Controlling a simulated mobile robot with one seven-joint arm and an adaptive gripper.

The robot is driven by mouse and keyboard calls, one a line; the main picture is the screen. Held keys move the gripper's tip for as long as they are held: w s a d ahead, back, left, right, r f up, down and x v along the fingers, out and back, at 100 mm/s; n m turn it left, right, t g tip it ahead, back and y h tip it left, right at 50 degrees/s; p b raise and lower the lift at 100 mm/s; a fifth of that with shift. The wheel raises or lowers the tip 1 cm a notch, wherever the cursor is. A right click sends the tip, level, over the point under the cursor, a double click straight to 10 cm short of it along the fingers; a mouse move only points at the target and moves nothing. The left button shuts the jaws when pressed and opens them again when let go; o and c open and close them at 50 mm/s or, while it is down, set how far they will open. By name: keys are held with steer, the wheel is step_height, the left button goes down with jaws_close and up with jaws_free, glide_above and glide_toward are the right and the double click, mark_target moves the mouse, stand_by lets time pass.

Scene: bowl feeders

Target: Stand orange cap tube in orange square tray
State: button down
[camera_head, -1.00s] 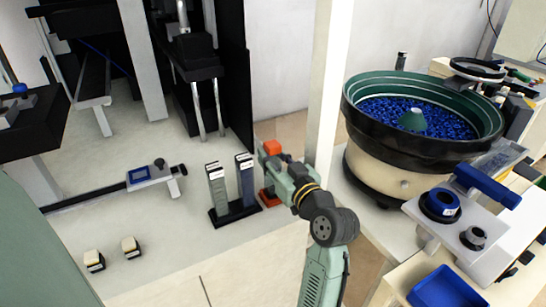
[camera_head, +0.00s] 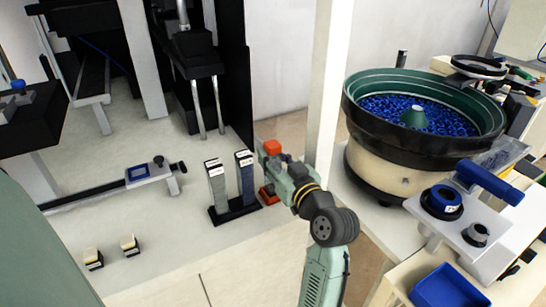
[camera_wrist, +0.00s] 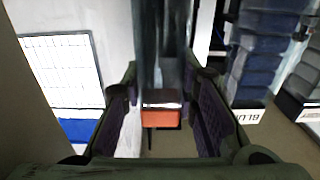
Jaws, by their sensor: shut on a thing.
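The orange cap (camera_head: 272,147) of the tube shows just above my gripper (camera_head: 270,160) in the head view. In the wrist view my gripper (camera_wrist: 160,112) is shut around the grey tube (camera_wrist: 158,50), with the orange cap (camera_wrist: 161,118) between the fingers. The tube looks upright, cap up. The orange square tray (camera_head: 266,196) is directly below my gripper, right of the black rack. My gripper hides the tube's lower part in the head view, so I cannot tell whether its foot touches the tray.
A black rack (camera_head: 233,213) with two upright grey and dark tubes (camera_head: 216,182) stands close left of my gripper. A tall pale post (camera_head: 324,100) rises close to the right. The bowl feeder (camera_head: 420,125) with blue parts is further right. The bench at front left is mostly clear.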

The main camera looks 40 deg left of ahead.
stand_by(0.3)
steer(key=c, duration=1.2)
jaws_free()
steer(key=shift+f, duration=0.1)
steer(key=shift+d, duration=0.1)
steer(key=v, duration=1.2)
steer(key=shift+s, duration=0.1)
